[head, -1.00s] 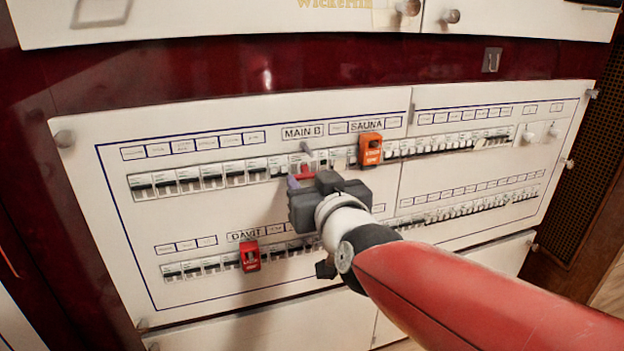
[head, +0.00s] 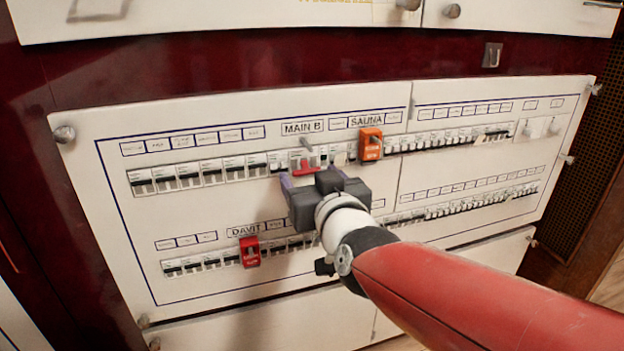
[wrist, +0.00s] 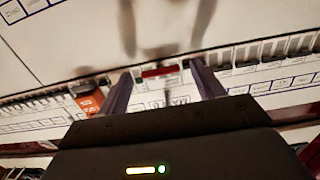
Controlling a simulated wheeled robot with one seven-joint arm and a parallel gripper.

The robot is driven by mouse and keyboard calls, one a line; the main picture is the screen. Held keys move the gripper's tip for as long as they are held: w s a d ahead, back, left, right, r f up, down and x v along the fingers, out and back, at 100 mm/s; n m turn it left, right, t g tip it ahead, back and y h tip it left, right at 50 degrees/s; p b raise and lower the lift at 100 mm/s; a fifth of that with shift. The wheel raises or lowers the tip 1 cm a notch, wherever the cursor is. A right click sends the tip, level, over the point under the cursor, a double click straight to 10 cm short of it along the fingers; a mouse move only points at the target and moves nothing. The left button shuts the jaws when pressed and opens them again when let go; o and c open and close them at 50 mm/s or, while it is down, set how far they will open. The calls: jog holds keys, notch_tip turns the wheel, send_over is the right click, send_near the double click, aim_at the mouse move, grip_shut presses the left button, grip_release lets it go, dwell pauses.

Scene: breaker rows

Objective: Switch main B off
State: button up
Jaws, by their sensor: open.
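The main B switch (head: 304,168) has a wide red handle and sits in the upper breaker row, below the MAIN B label (head: 303,128). A short grey peg (head: 307,144) sticks out just above it. My gripper (head: 302,178) is open, in front of the panel and just below the red handle in the head view. In the wrist view the red handle (wrist: 161,71) shows between the two purple fingertips (wrist: 162,78), with a gap on each side. I cannot tell whether the fingers touch the panel, and the gripper body hides part of the row below.
An orange lockout tag (head: 370,144) sits right of main B, under the SAUNA label. A red tag (head: 250,252) sits on the lower row by the DAVIT label. Other breakers (head: 200,174) line both rows closely.

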jog(key=p+v, duration=0.1)
jog(key=v, duration=0.6)
jog(key=shift+s, duration=0.4)
jog(key=shift+d, duration=0.1)
jog(key=s+d+f+m+g+h, duration=0.2)
jog(key=s+d+f+g, duration=0.3)
jog(key=f, duration=0.2)
jog(key=s+d+f+m+g+h, duration=0.1)
jog(key=s+d+f+g+h, duration=0.2)
jog(key=s+d+f+g, duration=0.4)
notch_tip(320, 180, up, 11)
jog(key=p, duration=1.2)
jog(key=shift+w+a+t, duration=0.25)
jog(key=shift+a+t, duration=0.1)
jog(key=shift+t, duration=0.05)
